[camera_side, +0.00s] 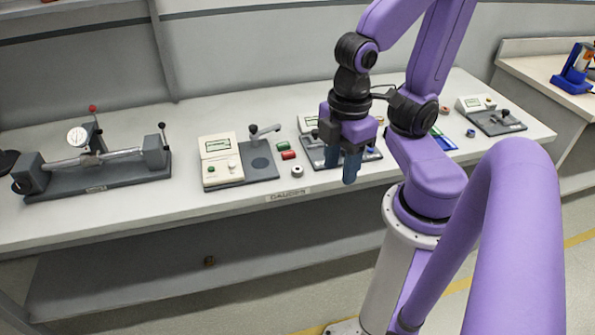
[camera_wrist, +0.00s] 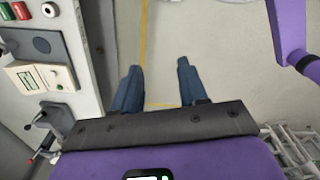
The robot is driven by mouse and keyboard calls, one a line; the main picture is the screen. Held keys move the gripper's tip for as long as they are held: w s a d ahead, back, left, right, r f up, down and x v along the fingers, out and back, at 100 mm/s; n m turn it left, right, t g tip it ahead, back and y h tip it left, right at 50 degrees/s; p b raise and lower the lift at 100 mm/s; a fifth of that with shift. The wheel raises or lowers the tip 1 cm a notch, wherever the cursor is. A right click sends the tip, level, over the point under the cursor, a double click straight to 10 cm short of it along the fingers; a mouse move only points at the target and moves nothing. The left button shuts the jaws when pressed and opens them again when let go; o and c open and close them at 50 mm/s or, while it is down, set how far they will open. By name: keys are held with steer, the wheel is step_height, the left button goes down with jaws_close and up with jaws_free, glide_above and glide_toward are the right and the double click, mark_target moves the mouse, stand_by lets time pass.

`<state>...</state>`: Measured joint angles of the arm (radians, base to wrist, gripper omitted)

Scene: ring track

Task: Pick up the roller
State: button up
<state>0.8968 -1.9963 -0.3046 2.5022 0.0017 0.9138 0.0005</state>
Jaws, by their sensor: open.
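No object in view is clearly marked as the roller. Small pieces that could be it are a silver ring-shaped piece (camera_side: 297,170), a red piece (camera_side: 288,155) and a green piece (camera_side: 282,147), lying on the bench between two gauge stations. In the wrist view the silver piece (camera_wrist: 49,10), red piece (camera_wrist: 21,10) and green piece (camera_wrist: 5,12) show at the top left. A small brown round thing (camera_side: 209,261) shows below the bench top. My gripper (camera_side: 341,175) is open and empty, to the right of the small pieces. Its fingers (camera_wrist: 157,78) point down, apart from everything.
A gauge station (camera_side: 221,160) stands left of the small pieces, and another (camera_side: 312,149) stands partly behind my gripper. A bench fixture with a dial (camera_side: 93,165) is at the far left. A third station (camera_side: 492,118) is at the right. The bench's front strip (camera_side: 150,217) is clear.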

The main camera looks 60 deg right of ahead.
stand_by(0.4)
steer(key=shift+o, duration=0.9)
steer(key=w+a+f+n+h, duration=0.1)
steer(key=w+f+h, duration=0.3)
steer(key=w, duration=0.3)
steer(key=w+f+n+h, duration=0.1)
steer(key=w+f+h, duration=0.3)
steer(key=w+f, duration=0.15)
steer(key=n+h, duration=0.3)
steer(key=h, duration=0.3)
glide_toward(297, 169)
steer(key=x, duration=0.3)
steer(key=shift+f, duration=0.4)
steer(key=shift+r+x, duration=0.15)
steer(key=shift+x, duration=1.2)
steer(key=shift+r+x, duration=0.15)
steer(key=shift+x, duration=1.15)
steer(key=shift+d, duration=0.15)
steer(key=c, duration=0.9)
